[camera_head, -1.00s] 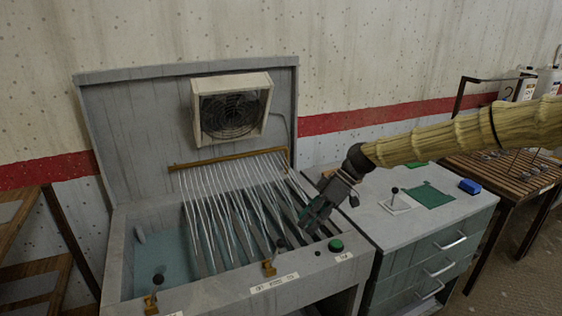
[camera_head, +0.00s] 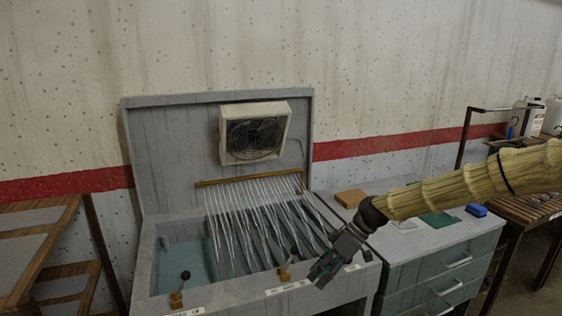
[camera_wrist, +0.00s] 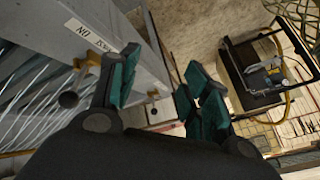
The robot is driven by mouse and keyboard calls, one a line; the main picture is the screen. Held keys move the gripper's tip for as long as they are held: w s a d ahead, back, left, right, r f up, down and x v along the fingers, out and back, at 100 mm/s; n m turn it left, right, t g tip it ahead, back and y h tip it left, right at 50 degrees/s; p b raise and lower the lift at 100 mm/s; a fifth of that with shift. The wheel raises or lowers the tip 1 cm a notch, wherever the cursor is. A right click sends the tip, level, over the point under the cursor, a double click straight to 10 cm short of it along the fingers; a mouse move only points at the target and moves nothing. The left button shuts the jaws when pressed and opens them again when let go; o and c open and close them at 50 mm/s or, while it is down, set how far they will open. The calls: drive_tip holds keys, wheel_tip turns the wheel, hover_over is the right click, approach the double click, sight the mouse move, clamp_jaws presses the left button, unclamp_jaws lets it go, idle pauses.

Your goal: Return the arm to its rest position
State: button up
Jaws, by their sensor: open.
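My gripper (camera_head: 325,268) hangs at the end of my yellow-sleeved arm, over the front right corner of the grey tank cabinet (camera_head: 238,296). In the wrist view its two green-padded fingers (camera_wrist: 155,97) are apart with nothing held between them. Below the gap the wrist view shows floor and the cabinet's edge. My arm reaches in from the right, across the drawer unit (camera_head: 440,250).
The tank has a raised lid with a fan (camera_head: 252,140), sloping clear rods (camera_head: 255,215) and knobbed levers (camera_head: 184,276). A blue block (camera_head: 476,210) and green mat (camera_head: 438,220) lie on the drawer unit. Slatted wooden racks stand left (camera_head: 40,232) and right (camera_head: 520,207).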

drive_tip(key=s+a+f+m+h, duration=0.1)
drive_tip(key=s+f+m, duration=0.3)
drive_tip(key=s+f, duration=0.75)
drive_tip(key=s+f+m+h, duration=0.2)
drive_tip(key=s+f+m, duration=0.2)
drive_tip(key=s+f, duration=0.75)
drive_tip(key=s+d+f+m+h, duration=0.1)
drive_tip(key=s+d+f+m, duration=0.1)
drive_tip(key=s, duration=0.4)
drive_tip(key=s+d+f+m+t+h, duration=0.1)
drive_tip(key=s+d+f+m+h, duration=0.1)
drive_tip(key=s+d+f, duration=0.3)
drive_tip(key=s+d+f+m+t+h, duration=0.1)
drive_tip(key=s+d+f, duration=0.3)
drive_tip(key=s, duration=0.5)
drive_tip(key=shift+d+f+m+h, duration=0.25)
drive_tip(key=shift+d+m, duration=0.25)
drive_tip(key=shift+d, duration=0.35)
